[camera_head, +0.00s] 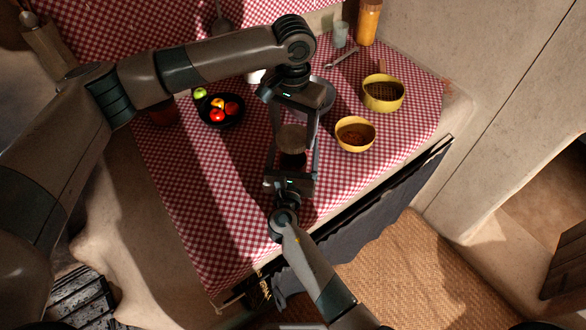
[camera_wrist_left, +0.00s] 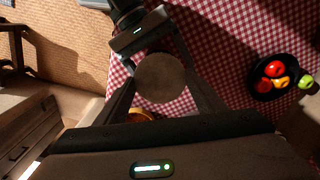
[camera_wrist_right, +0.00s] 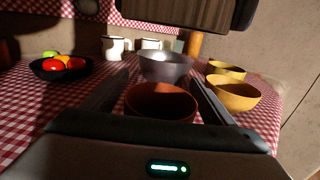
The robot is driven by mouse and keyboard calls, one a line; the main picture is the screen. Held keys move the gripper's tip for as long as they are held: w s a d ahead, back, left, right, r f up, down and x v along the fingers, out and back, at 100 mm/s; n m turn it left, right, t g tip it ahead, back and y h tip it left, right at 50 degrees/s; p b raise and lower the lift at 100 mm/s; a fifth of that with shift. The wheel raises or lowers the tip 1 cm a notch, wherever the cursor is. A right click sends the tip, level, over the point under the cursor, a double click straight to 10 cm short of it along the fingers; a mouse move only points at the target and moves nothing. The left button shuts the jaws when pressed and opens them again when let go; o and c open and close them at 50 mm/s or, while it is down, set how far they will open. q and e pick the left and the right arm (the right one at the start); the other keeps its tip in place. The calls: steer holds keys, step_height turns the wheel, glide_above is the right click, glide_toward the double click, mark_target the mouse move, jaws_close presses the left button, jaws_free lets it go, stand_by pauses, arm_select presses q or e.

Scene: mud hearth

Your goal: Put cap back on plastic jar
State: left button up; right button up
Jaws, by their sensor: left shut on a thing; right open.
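My left gripper (camera_head: 292,132) is shut on a round, flat-topped brown cap (camera_head: 292,138). The cap also shows in the left wrist view (camera_wrist_left: 160,78), between the fingers. A dark reddish-brown open vessel, apparently the plastic jar (camera_wrist_right: 160,104), stands on the checked cloth. In the head view it is mostly hidden in shadow below the cap. My right gripper (camera_wrist_right: 158,92) is open, with a finger on each side of the jar; I cannot tell whether they touch it. The cap's brown side (camera_wrist_right: 165,14) is above and apart from the jar.
A grey metal bowl (camera_wrist_right: 165,66) stands just behind the jar. Two yellow bowls (camera_head: 382,93) (camera_head: 355,134) stand to the right. A black bowl (camera_head: 222,122) of fruit is at left. An orange-filled bottle (camera_head: 368,22) stands at the back. The front left cloth is clear.

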steer(key=c, duration=1.6)
arm_select(q)
steer(key=shift+f, duration=2.5)
steer(key=shift+f, duration=0.15)
steer(key=shift+f, duration=0.75)
steer(key=shift+s+f, duration=0.1)
steer(key=shift+f, duration=0.25)
steer(key=shift+c, duration=0.4)
arm_select(e)
steer(key=shift+s+a, duration=0.1)
